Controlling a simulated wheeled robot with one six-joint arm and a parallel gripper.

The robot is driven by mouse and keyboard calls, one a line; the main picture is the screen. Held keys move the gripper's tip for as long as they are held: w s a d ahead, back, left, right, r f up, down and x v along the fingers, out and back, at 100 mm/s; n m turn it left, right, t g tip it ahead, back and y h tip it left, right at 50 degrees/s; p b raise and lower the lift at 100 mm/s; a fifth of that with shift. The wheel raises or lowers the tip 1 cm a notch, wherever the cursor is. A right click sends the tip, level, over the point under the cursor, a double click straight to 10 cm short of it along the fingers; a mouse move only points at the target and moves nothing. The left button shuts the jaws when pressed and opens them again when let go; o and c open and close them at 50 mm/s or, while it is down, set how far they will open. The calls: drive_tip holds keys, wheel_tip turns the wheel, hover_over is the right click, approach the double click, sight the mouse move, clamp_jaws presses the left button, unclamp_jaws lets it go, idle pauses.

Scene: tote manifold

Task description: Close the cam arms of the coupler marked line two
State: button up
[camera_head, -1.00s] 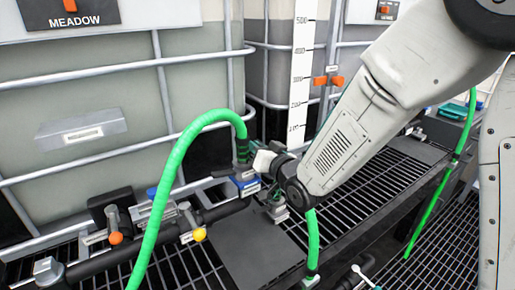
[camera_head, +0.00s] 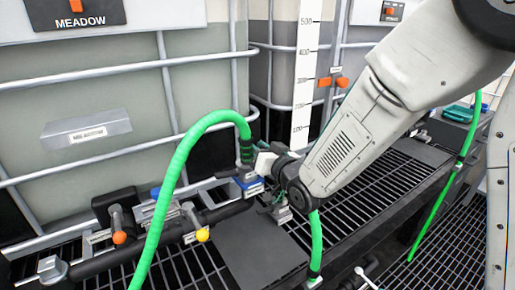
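A green hose (camera_head: 163,215) arches up from the lower left and comes down to a dark-ended coupling (camera_head: 246,152) at the middle of the manifold. Just below it is a blue-and-grey fitting (camera_head: 246,186) with a small white label, too small to read. My gripper (camera_head: 265,165) is at this coupling, on its right side. Its fingers are small and partly hidden by my wrist, so its opening is unclear. The cam arms cannot be made out, and I cannot read which coupler is marked line two.
A black manifold pipe (camera_head: 160,245) carries valves with an orange knob (camera_head: 119,237) and a yellow knob (camera_head: 202,235). Caged totes stand behind; one sign reads MEADOW (camera_head: 80,21). A dark plate (camera_head: 262,250) lies on the grating. A second green hose (camera_head: 315,240) hangs below my wrist.

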idle(0.4)
drive_tip(key=s+d+m+g+h, duration=0.2)
drive_tip(key=s+d+m+h, duration=0.25)
drive_tip(key=d, duration=0.45)
drive_tip(key=s+d+m+g+h, duration=0.25)
drive_tip(key=d+m, duration=0.25)
drive_tip(key=d, duration=0.4)
drive_tip(key=s+d+n+g+h, duration=0.2)
drive_tip(key=s+d+g, duration=0.1)
drive_tip(key=s+d, duration=0.4)
drive_tip(key=shift+s+d+r+n+h, duration=0.15)
drive_tip(key=shift+s+r+n+h, duration=0.25)
drive_tip(key=shift+s, duration=1.05)
drive_tip(key=shift+g, duration=0.25)
